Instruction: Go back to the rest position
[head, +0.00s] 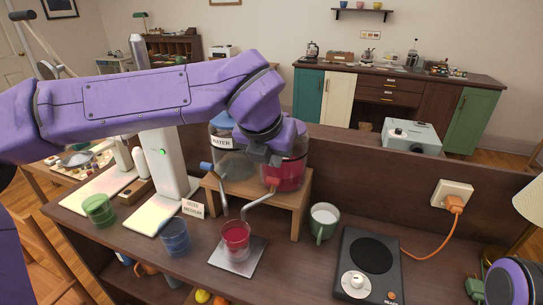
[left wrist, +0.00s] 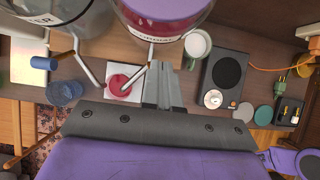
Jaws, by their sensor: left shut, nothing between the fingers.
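My left arm reaches in from the left of the head view. Its gripper (head: 268,160) points down in front of the two drink tanks and hides part of them. In the left wrist view its fingers (left wrist: 163,88) are together with nothing between them. The water tank (head: 230,160) and the red drink tank (head: 286,174) stand on a wooden stand (head: 301,200). A glass of red drink (head: 236,236) stands on a metal plate (head: 238,262) below a spout. My right gripper is not in view; a purple part of mine shows at lower right.
A blue glass (head: 175,237) and a green glass (head: 98,210) stand on the left of the counter. A green mug (head: 323,222), a black hot plate (head: 369,263) and an orange cord (head: 425,254) are on the right. A sideboard (head: 392,89) stands behind.

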